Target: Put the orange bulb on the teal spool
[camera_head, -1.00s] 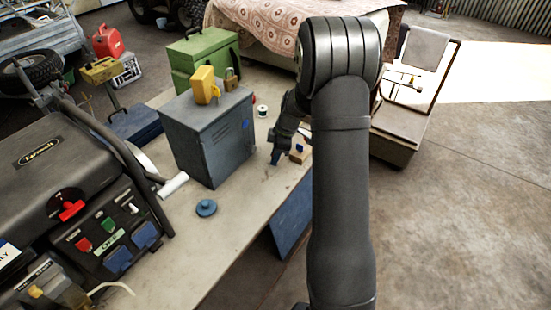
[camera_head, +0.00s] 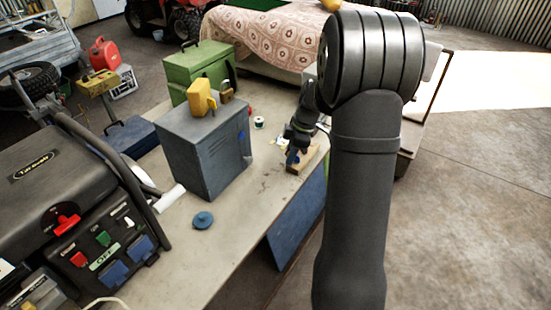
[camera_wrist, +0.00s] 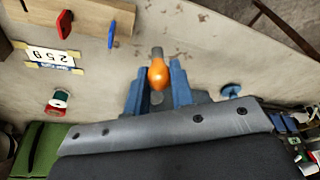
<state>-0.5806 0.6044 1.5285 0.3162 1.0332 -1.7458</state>
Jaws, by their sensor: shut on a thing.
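My gripper (camera_wrist: 158,88) is shut on the orange bulb (camera_wrist: 158,75), which sits between the blue fingers in the wrist view. In the head view my gripper (camera_head: 292,157) is over the workbench, by the wooden block, and the bulb cannot be made out there. A small spool with a pale top and teal edge (camera_wrist: 60,97) stands on the bench at the left of the wrist view, apart from my gripper. It also shows in the head view (camera_head: 259,122), beyond the grey cabinet's right side. Nothing is seen on top of it.
A wooden block with red and blue pieces (camera_wrist: 95,18) and a number plate (camera_wrist: 50,58) lie near the spool. A grey cabinet (camera_head: 205,155), a green toolbox (camera_head: 200,70) and a blue round knobbed piece (camera_head: 203,220) are on the bench (camera_head: 235,235). The bench's middle is mostly clear.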

